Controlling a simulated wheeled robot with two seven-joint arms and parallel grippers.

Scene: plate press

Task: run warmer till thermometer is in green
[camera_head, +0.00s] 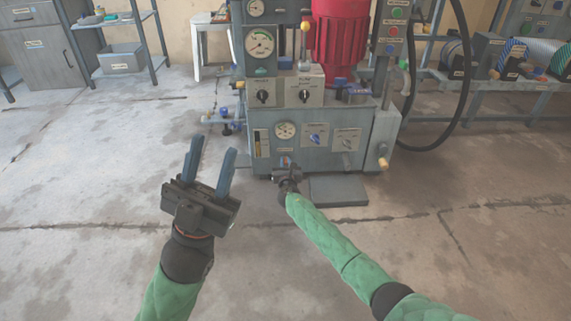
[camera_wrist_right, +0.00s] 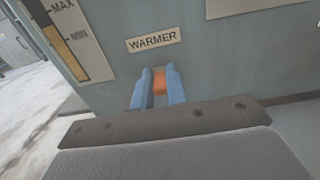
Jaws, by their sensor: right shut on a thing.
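An orange warmer control (camera_wrist_right: 159,82) sits under the plate marked WARMER (camera_wrist_right: 153,40) on the grey machine front. My right gripper (camera_head: 286,164) reaches low to the machine; in the right wrist view its two blue fingers (camera_wrist_right: 158,72) are shut on the orange control, one on each side. A small round dial (camera_head: 285,130) above it may be the thermometer; its needle and any green band are too small to read. My left gripper (camera_head: 212,150) is open and empty, held over the floor left of the machine.
A level glass marked MAX and MIN (camera_wrist_right: 70,40) stands left of the warmer plate. Blue (camera_head: 316,139) and grey (camera_head: 346,140) control panels are to the right. A low grey plate (camera_head: 338,191) lies on the floor before the machine. The floor around is mostly clear.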

